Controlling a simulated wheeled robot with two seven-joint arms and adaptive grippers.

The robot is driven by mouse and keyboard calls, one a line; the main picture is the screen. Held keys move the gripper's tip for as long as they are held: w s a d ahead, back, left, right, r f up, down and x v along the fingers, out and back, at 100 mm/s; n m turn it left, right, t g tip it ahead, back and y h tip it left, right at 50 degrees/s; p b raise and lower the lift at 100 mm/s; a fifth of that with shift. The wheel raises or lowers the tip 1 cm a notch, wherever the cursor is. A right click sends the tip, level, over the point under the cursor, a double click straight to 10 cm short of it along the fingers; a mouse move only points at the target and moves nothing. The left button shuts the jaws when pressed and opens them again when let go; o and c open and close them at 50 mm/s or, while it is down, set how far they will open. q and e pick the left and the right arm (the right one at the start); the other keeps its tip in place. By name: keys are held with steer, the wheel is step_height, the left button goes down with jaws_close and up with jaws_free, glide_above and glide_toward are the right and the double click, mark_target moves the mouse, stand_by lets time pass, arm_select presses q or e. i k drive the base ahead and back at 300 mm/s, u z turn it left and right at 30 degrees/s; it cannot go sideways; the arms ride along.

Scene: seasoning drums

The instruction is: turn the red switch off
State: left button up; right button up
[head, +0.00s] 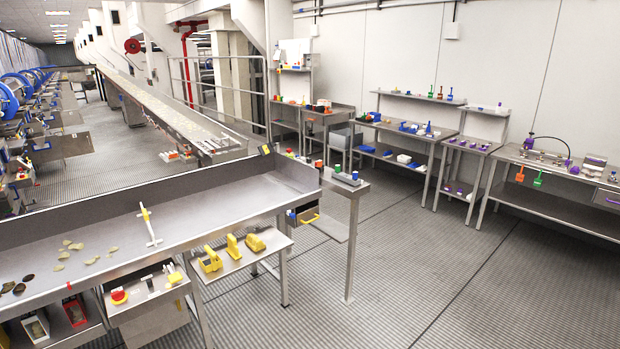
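A red round knob (119,295) with a yellow base sits on the left part of the top of a metal control box (146,300), at the front edge of the long steel trough table. Neither of my grippers shows in the head view.
The steel trough table (190,225) holds scattered chips and a white-yellow tool (149,225). A low shelf (235,262) with yellow tools is right of the box. Benches with coloured tools line the right wall. The grated floor (420,270) at the right is open.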

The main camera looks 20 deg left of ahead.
mark_target(118, 296)
steer(key=u, duration=1.15)
steer(key=i, duration=1.15)
steer(key=u, duration=0.75)
steer(key=k, duration=0.6)
steer(key=u, duration=0.85)
steer(key=i, duration=0.7)
steer(key=u, duration=0.75)
steer(key=i, duration=1.5)
steer(key=z, duration=0.65)
